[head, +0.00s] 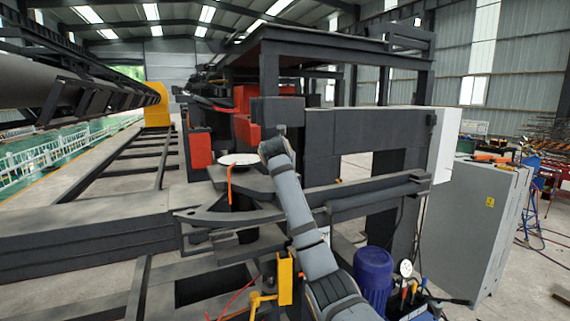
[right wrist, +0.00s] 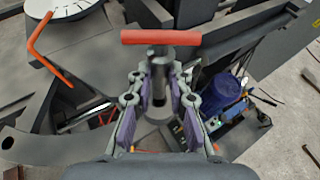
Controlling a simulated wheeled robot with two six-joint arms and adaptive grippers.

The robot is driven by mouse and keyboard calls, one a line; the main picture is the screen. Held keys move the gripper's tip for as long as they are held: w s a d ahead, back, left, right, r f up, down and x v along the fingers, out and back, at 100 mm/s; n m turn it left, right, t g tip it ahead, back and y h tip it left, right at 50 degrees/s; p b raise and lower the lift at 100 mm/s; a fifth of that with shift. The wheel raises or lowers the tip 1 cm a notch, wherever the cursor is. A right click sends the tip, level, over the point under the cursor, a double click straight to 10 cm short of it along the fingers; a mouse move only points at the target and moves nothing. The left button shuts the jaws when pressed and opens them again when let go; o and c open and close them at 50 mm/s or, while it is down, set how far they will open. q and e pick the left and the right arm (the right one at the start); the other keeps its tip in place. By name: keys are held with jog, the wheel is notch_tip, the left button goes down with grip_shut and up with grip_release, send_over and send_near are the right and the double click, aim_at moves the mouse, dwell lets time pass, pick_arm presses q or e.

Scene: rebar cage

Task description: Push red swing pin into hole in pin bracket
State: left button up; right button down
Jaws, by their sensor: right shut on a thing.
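The red swing pin shows in the right wrist view as a red crossbar (right wrist: 161,37) on a grey round shaft. My right gripper (right wrist: 160,78) is shut on the shaft, with a finger on each side, just below the crossbar. In the head view my right arm reaches up to the grey machine frame (head: 350,133); its fingers and the pin are hidden there. The shaft's lower end is hard to make out, and I cannot tell whether it is in a hole. I cannot pick out the pin bracket with certainty. My left gripper is not in view.
A bent orange-red rod (head: 230,184) hangs by a white disc (head: 238,160) left of my right arm. A grey cabinet (head: 470,225) stands at the right. A blue motor (head: 373,278) and a yellow part (head: 285,280) flank my forearm low down.

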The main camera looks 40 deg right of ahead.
jog(key=shift+f, duration=0.4)
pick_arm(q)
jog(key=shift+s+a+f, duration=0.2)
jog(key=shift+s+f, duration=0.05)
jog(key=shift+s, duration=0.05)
pick_arm(e)
jog(key=shift+w+d+f, duration=0.15)
jog(key=shift+f, duration=0.1)
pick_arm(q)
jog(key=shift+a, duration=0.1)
pick_arm(e)
jog(key=shift+r, duration=0.1)
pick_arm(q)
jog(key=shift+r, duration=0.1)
pick_arm(e)
jog(key=shift+p, duration=0.4)
pick_arm(q)
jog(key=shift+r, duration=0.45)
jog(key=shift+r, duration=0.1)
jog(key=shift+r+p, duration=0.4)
jog(key=shift+p, duration=0.15)
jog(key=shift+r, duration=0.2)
